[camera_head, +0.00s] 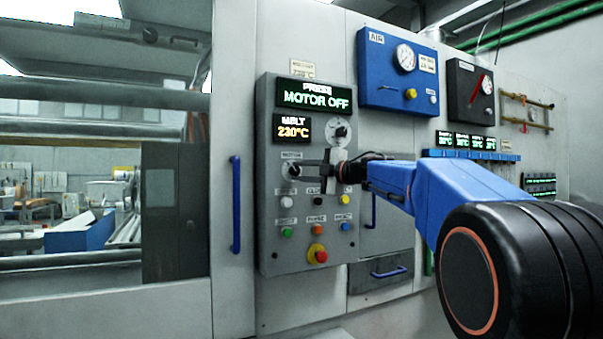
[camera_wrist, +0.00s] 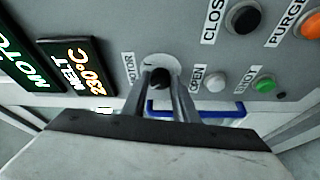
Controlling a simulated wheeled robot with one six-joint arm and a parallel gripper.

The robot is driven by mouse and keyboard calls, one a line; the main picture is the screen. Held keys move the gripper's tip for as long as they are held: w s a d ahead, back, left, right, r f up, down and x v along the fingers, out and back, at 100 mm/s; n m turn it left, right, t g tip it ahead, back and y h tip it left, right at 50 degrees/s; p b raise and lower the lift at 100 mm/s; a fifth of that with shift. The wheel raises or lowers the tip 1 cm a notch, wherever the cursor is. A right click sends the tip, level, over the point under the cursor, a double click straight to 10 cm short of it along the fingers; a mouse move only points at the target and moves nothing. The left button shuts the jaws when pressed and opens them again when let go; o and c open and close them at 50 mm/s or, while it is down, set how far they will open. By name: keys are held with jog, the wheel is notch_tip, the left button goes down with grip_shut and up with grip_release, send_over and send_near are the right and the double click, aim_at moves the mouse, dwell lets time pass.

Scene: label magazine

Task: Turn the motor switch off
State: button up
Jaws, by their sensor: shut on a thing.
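The motor switch (camera_head: 290,171) is a dark knob on a pale round plate, under the label MOTOR on the grey control panel (camera_head: 268,215). In the wrist view the knob (camera_wrist: 160,77) sits between the two finger ends, and its plate shows just beyond them. My gripper (camera_head: 297,170) reaches in from the right and is shut on the knob; it also fills the lower middle of the wrist view (camera_wrist: 160,88). The fingers hide part of the knob, so its exact pointing is hard to tell.
A MELT display (camera_head: 292,130) reads 230°C. A second dial (camera_head: 341,131) is above my gripper. Several push buttons and a red knob (camera_head: 317,253) on yellow are below. A blue handle (camera_head: 236,204) stands left of the panel; a blue AIR box (camera_head: 380,85) is upper right.

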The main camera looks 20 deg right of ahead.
jog(key=o, duration=1.1)
jog(key=shift+c, duration=0.2)
jog(key=v, duration=1.7)
jog(key=shift+s, duration=0.2)
